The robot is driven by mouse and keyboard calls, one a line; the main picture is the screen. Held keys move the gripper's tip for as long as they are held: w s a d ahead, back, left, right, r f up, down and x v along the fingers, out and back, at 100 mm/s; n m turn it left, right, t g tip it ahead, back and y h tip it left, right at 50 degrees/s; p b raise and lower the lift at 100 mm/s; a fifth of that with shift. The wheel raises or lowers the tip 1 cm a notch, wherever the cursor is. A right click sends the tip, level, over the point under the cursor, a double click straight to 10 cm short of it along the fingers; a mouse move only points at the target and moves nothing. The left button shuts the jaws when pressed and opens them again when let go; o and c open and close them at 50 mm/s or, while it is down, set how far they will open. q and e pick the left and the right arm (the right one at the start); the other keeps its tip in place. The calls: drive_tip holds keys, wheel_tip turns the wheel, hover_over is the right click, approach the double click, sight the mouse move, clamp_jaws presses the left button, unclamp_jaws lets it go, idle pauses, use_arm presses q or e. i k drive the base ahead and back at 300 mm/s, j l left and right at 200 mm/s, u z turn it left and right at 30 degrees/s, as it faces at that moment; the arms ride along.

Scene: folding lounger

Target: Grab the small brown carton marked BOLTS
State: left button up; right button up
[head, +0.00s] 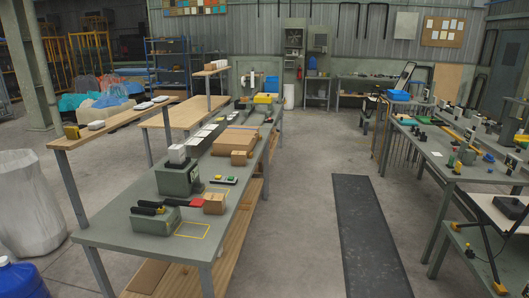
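A small brown carton (214,204) stands near the front of the long grey-green workbench (125,235), just right of a grey-green block with black-handled tools. A second small brown carton (239,158) stands farther back on the same bench, in front of a larger flat brown carton (237,139). The lettering is too small to read, so I cannot tell which carton is marked BOLTS. Neither of my grippers is in view.
The tool block (155,219) and a taller grey-green box (179,178) stand near the front carton. A yellow outline (192,230) marks the bench top. Clear floor and a dark mat (365,235) lie between this bench and the right-hand benches (455,160).

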sight(239, 158)
drive_tip(key=i+l+z, duration=0.1)
drive_tip(key=i+z, duration=0.3)
drive_tip(key=i, duration=1.95)
drive_tip(key=i+l+u, duration=0.15)
drive_tip(key=i+u, duration=0.3)
drive_tip(key=i, duration=0.15)
drive_tip(key=i+l+u, duration=0.35)
drive_tip(key=i+u, duration=0.15)
drive_tip(key=i+l+u, duration=1.6)
drive_tip(key=l, duration=0.35)
drive_tip(key=k, duration=0.05)
